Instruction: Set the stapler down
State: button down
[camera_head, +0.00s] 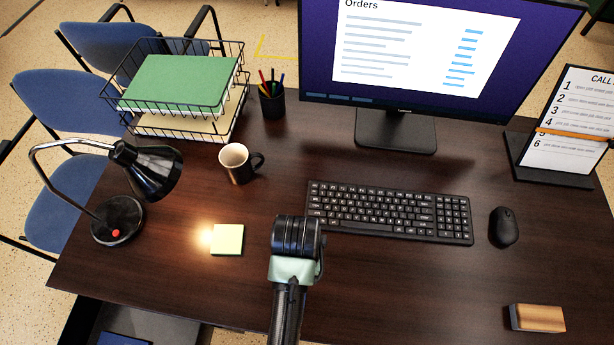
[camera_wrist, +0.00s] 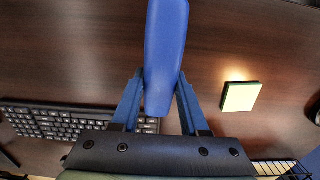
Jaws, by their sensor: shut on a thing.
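The stapler (camera_wrist: 165,50) shows in the wrist view as a long blue body running up from between the fingers. My gripper (camera_wrist: 158,90) is shut on it, with one blue finger against each side. In the head view my gripper (camera_head: 297,225) is over the desk (camera_head: 390,275), just left of and in front of the keyboard and right of the sticky notes. The stapler is hidden behind my arm there. I cannot tell whether the stapler touches the desk top.
A keyboard (camera_head: 390,212) and mouse (camera_head: 503,227) lie to the right. A yellow sticky-note pad (camera_head: 228,240), mug (camera_head: 238,165) and black lamp (camera_head: 118,220) are to the left. A wooden-topped block (camera_head: 537,318) sits front right. The desk between keyboard and front edge is clear.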

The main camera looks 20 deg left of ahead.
jog(key=shift+w+f, duration=0.1)
jog(key=shift+f, duration=3.45)
jog(key=shift+b, duration=0.3)
jog(key=shift+f, duration=0.15)
jog(key=shift+c, duration=2.1)
grip_release()
notch_tip(320, 180, up, 12)
jog(key=shift+r+p, duration=0.2)
jog(key=shift+p, duration=0.45)
